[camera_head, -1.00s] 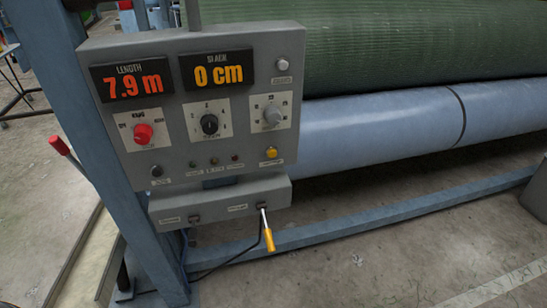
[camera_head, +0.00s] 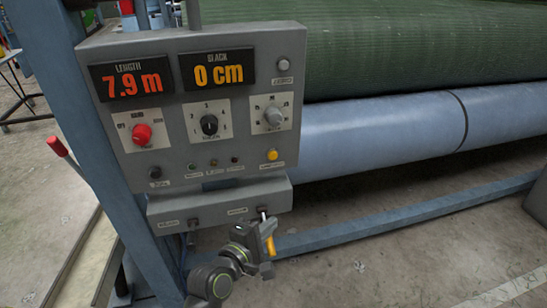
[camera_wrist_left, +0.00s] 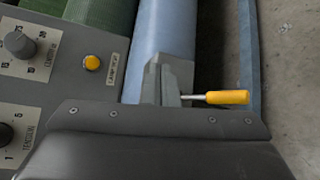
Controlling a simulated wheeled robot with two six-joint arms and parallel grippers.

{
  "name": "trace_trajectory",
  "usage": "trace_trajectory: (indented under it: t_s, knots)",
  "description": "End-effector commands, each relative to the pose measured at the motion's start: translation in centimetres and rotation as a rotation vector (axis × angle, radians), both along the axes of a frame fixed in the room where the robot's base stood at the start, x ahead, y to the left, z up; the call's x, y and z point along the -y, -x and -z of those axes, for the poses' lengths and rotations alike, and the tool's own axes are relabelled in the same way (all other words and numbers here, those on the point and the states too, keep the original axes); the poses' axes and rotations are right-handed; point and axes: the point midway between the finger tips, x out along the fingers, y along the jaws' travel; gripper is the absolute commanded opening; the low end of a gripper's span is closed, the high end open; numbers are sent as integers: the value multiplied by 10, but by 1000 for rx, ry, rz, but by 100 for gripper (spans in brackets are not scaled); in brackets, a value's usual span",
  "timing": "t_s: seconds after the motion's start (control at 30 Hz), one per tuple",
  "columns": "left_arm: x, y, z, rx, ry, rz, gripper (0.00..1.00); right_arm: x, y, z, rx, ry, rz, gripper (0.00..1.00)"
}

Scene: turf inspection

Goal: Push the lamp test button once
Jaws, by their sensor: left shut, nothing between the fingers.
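The lamp test button is a round yellow button (camera_head: 272,155) at the lower right of the grey control panel (camera_head: 185,110). It also shows in the left wrist view (camera_wrist_left: 92,62), beside a "LAMP TEST" label. My left gripper (camera_head: 258,226) is shut and empty, below the button and in front of the panel's lower box. It is apart from the button and partly covers a yellow-handled lever (camera_head: 270,247). I cannot tell whether it touches the lever. My dark gripper body fills the bottom of the wrist view. My right gripper is not in view.
A red knob (camera_head: 141,134), two rotary dials and several small lamps share the panel. The yellow lever handle (camera_wrist_left: 228,97) juts out below. A green turf roll (camera_head: 400,50) and blue-grey roller (camera_head: 380,130) lie behind. Bare floor is open at lower right.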

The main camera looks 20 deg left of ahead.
Motion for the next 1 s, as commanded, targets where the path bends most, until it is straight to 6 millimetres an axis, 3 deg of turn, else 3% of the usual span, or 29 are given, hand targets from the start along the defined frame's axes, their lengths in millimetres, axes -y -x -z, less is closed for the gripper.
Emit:
trace_trajectory:
  t_s: [0.2,0.4,1.0]
  knots:
    - [16,-34,-51,118,451,-55,0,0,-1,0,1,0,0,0]
    - [20,-46,-73,162,660,-64,0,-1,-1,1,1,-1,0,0]
    - [15,-55,-76,168,688,-64,0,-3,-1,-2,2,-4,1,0]
